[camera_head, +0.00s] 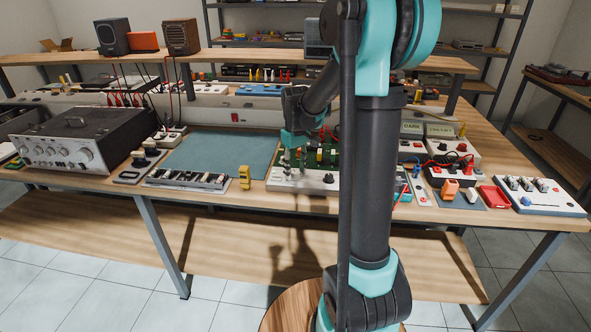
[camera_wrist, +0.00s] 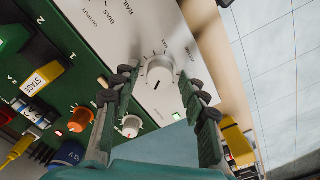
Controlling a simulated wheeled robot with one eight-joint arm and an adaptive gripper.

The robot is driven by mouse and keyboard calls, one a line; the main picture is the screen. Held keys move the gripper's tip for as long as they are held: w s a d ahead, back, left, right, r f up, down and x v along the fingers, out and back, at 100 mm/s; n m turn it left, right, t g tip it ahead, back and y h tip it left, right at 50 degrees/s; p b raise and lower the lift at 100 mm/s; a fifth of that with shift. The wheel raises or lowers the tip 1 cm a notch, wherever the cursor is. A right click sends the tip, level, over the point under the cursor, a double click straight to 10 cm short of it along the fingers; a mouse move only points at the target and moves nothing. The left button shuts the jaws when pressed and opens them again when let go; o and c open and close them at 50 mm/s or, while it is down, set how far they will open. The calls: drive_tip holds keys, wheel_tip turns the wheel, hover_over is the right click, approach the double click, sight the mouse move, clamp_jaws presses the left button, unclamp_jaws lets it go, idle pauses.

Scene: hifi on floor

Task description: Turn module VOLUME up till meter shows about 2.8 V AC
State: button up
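The module (camera_head: 303,181) is a white-fronted unit with a green circuit board at the bench's front edge, below my gripper (camera_head: 293,156) in the head view. In the wrist view its white panel (camera_wrist: 105,30) has a large pale round knob (camera_wrist: 158,74) with a dark pointer line and a dial scale. The print beside the knob is too small to read surely. My gripper (camera_wrist: 159,82) is open, with one finger on each side of the knob and a visible gap at both sides. I cannot make out any meter reading.
Orange (camera_wrist: 80,119) and white (camera_wrist: 131,126) small knobs sit on the green board near the left finger. A yellow object (camera_head: 245,177) stands left of the module. A silver amplifier (camera_head: 80,140) is at far left. The teal mat (camera_head: 220,153) is mostly clear.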

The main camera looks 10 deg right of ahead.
sight(296, 172)
clamp_jaws()
drive_tip(key=shift+m, duration=2.7)
drive_tip(key=shift+o, duration=1.2)
unclamp_jaws()
wheel_tip(296, 172, up, 12)
